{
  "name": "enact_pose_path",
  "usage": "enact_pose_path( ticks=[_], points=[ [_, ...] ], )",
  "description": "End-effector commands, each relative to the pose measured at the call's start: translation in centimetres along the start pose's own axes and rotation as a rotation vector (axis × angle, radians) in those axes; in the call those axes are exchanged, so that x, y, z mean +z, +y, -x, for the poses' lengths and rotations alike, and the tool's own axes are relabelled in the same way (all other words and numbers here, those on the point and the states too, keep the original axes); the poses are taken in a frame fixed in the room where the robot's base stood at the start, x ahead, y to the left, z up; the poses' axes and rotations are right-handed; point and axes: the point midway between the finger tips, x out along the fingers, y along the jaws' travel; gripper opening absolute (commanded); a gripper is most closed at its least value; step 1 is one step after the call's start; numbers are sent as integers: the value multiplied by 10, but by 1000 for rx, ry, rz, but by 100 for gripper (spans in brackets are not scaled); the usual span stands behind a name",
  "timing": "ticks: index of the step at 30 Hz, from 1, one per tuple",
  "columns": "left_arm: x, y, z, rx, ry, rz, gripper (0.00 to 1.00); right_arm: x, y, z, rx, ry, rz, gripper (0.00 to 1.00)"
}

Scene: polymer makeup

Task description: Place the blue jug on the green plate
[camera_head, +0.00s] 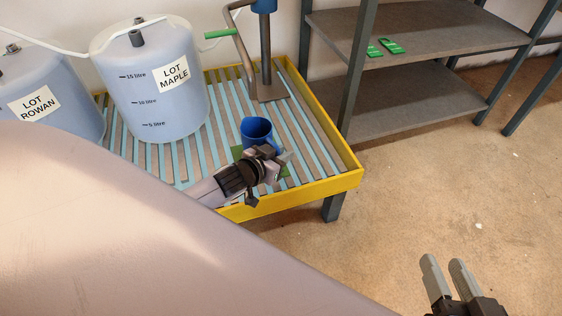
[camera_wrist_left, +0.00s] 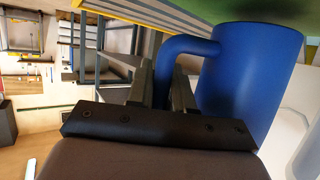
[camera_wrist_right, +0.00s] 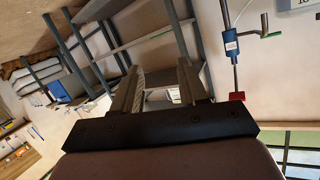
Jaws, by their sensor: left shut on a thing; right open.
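The blue jug (camera_head: 257,130) is upright over the slatted stand in the head view. My left gripper (camera_head: 278,163) is shut on its handle. In the left wrist view the jug (camera_wrist_left: 255,75) is beside the fingers, and its handle (camera_wrist_left: 185,45) passes between them (camera_wrist_left: 168,88). The green plate (camera_head: 237,152) lies under the jug, mostly hidden by the jug and gripper. Its green surface shows by the jug's base in the left wrist view (camera_wrist_left: 200,8). I cannot tell whether jug and plate touch. My right gripper (camera_head: 446,268) is open and empty over the floor.
The stand has a yellow rim (camera_head: 340,184). Two drums, LOT MAPLE (camera_head: 150,85) and LOT ROWAN (camera_head: 45,105), stand left of the jug. A pump post (camera_head: 266,60) rises behind it. A grey shelf rack (camera_head: 425,95) is at right; the floor there is clear.

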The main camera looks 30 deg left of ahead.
Motion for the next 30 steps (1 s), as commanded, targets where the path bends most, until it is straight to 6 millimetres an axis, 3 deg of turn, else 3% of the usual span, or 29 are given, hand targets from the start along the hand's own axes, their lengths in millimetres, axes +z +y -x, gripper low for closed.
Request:
enact_pose_path(
  ticks=[3,16,17,18,30],
  points=[
    [13,0,-6,0,1,0,0,3,4,2,14,20,35,43],
    [17,1,-7,1,2,1,0,1,5,4,20,29,48,43],
    [16,1,-7,1,1,1,30,0,4,4,20,30,48,43],
    [16,1,-7,1,1,1,43,0,4,4,20,30,48,43],
    [12,0,-4,0,0,-1,46,-3,3,5,15,29,41,43]
  ],
)
